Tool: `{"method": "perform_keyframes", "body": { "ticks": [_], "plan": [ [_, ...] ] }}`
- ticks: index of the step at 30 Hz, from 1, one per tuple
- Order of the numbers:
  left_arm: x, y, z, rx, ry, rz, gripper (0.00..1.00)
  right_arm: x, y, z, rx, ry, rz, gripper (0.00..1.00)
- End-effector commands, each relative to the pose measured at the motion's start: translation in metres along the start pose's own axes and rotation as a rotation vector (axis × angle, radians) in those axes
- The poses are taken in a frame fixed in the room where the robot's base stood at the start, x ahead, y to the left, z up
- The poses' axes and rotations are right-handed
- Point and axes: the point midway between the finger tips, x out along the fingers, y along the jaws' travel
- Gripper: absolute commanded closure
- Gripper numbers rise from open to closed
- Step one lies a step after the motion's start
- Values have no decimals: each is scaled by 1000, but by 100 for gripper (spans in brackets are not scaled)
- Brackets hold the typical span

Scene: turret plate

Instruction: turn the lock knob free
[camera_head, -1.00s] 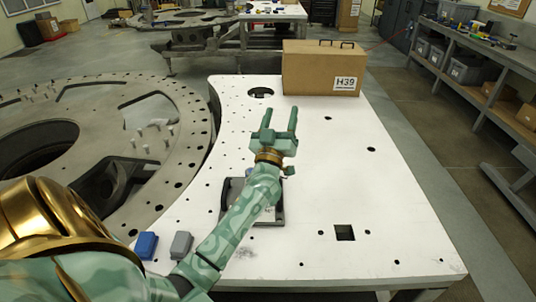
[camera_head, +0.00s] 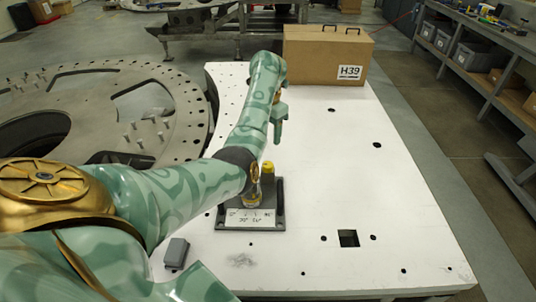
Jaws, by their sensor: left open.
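The lock fixture is a dark grey base (camera_head: 280,208) on the white plate, with a white label plate (camera_head: 250,218) at its near edge. A yellow-topped part (camera_head: 268,168), perhaps the lock knob, stands at its far side. A smaller yellow and clear piece (camera_head: 252,196) shows beside it, partly behind my arm. My left gripper (camera_head: 279,122) is beyond the fixture, above the plate, pointing down. It is open and touches nothing that I can see. My left forearm hides the fixture's left side. My right gripper is out of view.
The white plate (camera_head: 335,180) is clear on the right, with holes and a square cutout (camera_head: 348,239). A cardboard box marked H39 (camera_head: 310,60) stands at its far edge. A grey block (camera_head: 176,253) lies near left. A round turret ring (camera_head: 185,120) is at left.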

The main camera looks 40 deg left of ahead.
Motion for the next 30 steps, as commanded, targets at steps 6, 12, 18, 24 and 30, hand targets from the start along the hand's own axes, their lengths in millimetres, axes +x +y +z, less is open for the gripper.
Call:
{"method": "perform_keyframes", "body": {
  "ticks": [6,12,18,24,30],
  "plan": [
    [64,0,-1,0,5,0,44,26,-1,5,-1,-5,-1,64],
    [104,0,-1,-1,3,1,44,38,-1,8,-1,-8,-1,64],
    [122,1,-1,-1,2,4,44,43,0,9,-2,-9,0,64],
    [124,1,-1,-1,1,3,44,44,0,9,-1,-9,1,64],
    [124,1,-1,-1,1,4,66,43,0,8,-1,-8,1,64]
  ]
}}
